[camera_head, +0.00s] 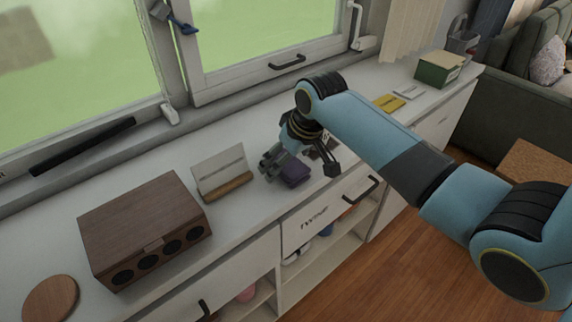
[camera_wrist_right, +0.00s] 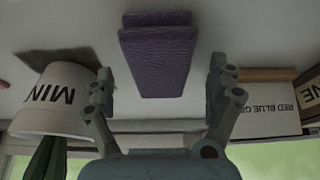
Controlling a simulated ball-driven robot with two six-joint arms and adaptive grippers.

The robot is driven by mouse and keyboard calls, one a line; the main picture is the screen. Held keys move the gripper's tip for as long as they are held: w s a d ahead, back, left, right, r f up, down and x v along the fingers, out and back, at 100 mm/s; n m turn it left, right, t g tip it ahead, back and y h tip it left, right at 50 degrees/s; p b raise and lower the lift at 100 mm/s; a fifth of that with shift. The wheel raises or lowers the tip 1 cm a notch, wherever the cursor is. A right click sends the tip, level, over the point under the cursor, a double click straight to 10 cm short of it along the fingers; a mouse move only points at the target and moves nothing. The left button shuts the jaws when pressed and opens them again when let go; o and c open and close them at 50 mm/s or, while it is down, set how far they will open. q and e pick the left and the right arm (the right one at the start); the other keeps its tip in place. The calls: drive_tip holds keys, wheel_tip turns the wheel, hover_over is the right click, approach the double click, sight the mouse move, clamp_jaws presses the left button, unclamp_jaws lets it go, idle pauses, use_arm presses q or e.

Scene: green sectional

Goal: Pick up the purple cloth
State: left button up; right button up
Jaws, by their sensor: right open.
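The purple cloth (camera_head: 295,174) lies folded on the white cabinet top, near its front edge. In the right wrist view the cloth (camera_wrist_right: 158,62) shows as a neat folded block between the lines of the two fingers, apart from both. My right gripper (camera_head: 299,166) is open and empty, reaching down over the cloth with one finger to each side of it. It also shows in the right wrist view (camera_wrist_right: 160,92). My left gripper is in neither view.
A card on a wooden stand (camera_head: 222,174) is just left of the cloth. A dark wooden box (camera_head: 145,222) stands further left. A white pot marked "MIN" (camera_wrist_right: 55,98) is near the gripper. A green box (camera_head: 440,68) stands far right. The window is behind.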

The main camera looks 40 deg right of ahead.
drive_tip(key=shift+c, duration=0.4)
drive_tip(key=c, duration=1.1)
drive_tip(key=shift+r, duration=0.1)
drive_tip(key=shift+r, duration=0.55)
wheel_tip(320, 180, up, 3)
drive_tip(key=shift+w+f, duration=0.1)
drive_tip(key=shift+f, duration=0.05)
drive_tip(key=s+d+r, duration=0.4)
drive_tip(key=s+r, duration=0.3)
drive_tip(key=s, duration=0.4)
drive_tip(key=shift+d, duration=0.15)
